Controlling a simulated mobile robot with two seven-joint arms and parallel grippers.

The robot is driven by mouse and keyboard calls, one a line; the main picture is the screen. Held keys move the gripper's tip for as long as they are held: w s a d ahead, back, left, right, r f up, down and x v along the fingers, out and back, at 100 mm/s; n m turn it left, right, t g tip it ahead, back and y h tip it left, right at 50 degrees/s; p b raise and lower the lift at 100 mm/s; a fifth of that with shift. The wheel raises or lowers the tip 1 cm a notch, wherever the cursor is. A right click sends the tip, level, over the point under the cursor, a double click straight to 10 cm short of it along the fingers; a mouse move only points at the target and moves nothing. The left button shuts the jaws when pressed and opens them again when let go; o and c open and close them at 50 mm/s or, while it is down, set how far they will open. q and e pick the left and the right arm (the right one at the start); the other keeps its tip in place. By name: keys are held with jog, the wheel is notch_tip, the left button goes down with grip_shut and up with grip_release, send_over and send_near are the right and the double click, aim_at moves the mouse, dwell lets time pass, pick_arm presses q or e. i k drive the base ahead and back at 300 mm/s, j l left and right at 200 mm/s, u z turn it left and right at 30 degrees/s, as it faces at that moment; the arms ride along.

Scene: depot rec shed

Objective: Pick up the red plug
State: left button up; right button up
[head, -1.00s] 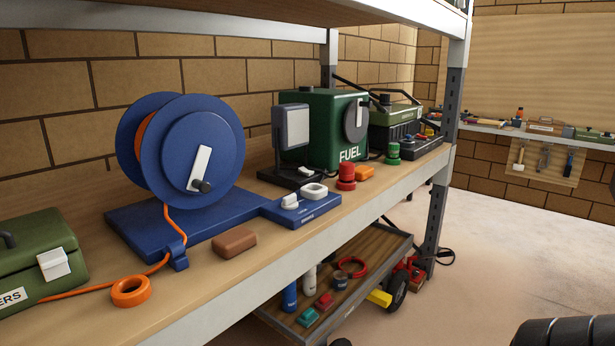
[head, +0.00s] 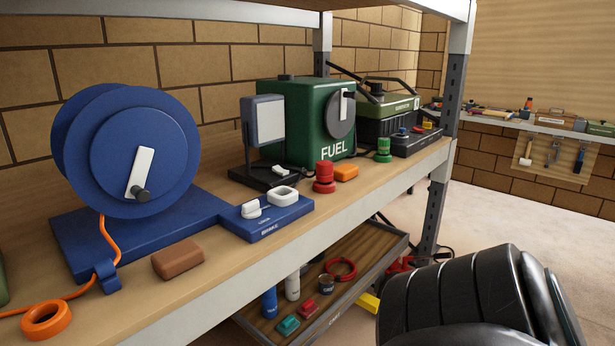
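The red plug (head: 324,178) stands upright on the wooden shelf, near its front edge. It looks like a short stepped red cylinder. It stands in front of the green FUEL box (head: 296,121), with an orange block (head: 346,173) close on its right. A similar green plug (head: 383,150) stands further right. Nothing touches the red plug from above. A dark, ribbed part of my own right arm fills the lower right of the head view. Neither gripper's fingers show.
A blue reel (head: 135,157) on a blue base, a brown block (head: 178,260) and an orange ring (head: 46,320) lie to the left. A grey shelf post (head: 443,140) stands right of the plugs. A lower tray (head: 350,287) holds cans and small parts.

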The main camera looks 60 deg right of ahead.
aim_at(324, 171)
jog(key=k+l+u, duration=0.2)
jog(key=l, duration=0.25)
jog(key=l+u, duration=0.2)
jog(key=l, duration=0.25)
jog(key=k+l, duration=0.15)
jog(key=l, duration=0.2)
jog(key=k+l, duration=0.1)
jog(key=l, duration=0.25)
jog(key=k+l+u, duration=0.1)
jog(key=l, duration=0.3)
jog(key=k+l, duration=0.15)
jog(key=l, duration=0.2)
jog(key=k+l+u, duration=0.1)
jog(key=l, duration=0.25)
jog(key=k, duration=0.05)
